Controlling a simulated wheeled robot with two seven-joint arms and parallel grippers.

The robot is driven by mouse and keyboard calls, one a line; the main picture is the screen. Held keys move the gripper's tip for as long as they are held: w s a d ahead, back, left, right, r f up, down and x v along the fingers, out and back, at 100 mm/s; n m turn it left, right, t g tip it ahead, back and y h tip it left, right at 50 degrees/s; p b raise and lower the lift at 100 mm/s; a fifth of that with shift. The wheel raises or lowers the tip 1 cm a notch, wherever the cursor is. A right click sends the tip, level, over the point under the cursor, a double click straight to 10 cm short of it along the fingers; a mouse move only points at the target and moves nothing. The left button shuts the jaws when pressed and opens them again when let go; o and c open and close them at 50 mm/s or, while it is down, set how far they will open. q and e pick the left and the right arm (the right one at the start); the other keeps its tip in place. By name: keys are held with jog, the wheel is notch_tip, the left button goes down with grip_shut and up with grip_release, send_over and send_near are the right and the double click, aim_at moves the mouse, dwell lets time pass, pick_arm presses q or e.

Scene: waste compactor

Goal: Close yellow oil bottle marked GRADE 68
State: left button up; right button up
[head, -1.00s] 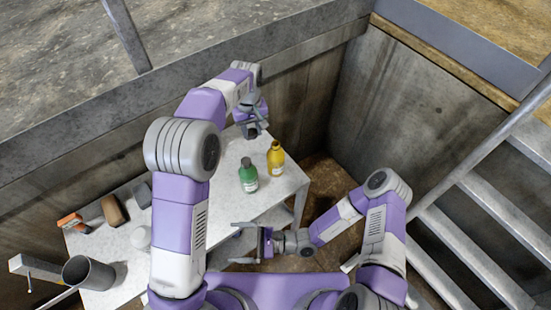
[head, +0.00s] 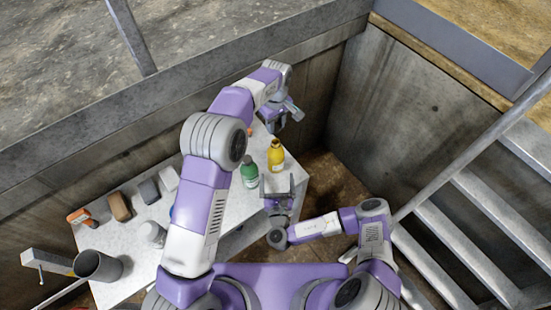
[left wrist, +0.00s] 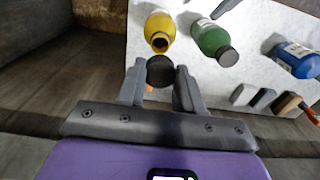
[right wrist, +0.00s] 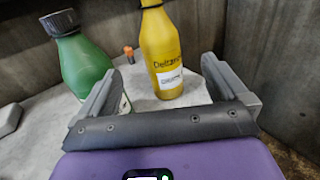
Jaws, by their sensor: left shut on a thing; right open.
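The yellow bottle (head: 276,157) stands upright near the table's right end; the left wrist view shows its open, uncapped mouth (left wrist: 160,42). In the right wrist view, its side (right wrist: 162,45) carries dark lettering and a white label, too small to read a grade. My left gripper (head: 292,115) is shut on a black round cap (left wrist: 160,70), held apart from the bottle's mouth and above and behind the bottle in the head view. My right gripper (head: 277,182) is open and empty at the table's front edge, facing the yellow bottle; its fingers (right wrist: 162,68) do not grip it.
A green bottle (head: 249,172) with a dark cap stands close left of the yellow one. A blue bottle (left wrist: 298,60), a white container (head: 152,234) and several small blocks lie farther left. A grey cylinder (head: 98,265) is at the left front. A small orange item (right wrist: 128,53) is behind.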

aim_at(276, 153)
jog(key=w, duration=1.2)
jog(key=shift+a, duration=0.25)
jog(key=c, duration=1.5)
pick_arm(q)
jog(key=shift+s+f, duration=0.1)
jog(key=shift+f, duration=2.4)
jog(key=shift+f, duration=0.9)
jog(key=shift+f, duration=0.5)
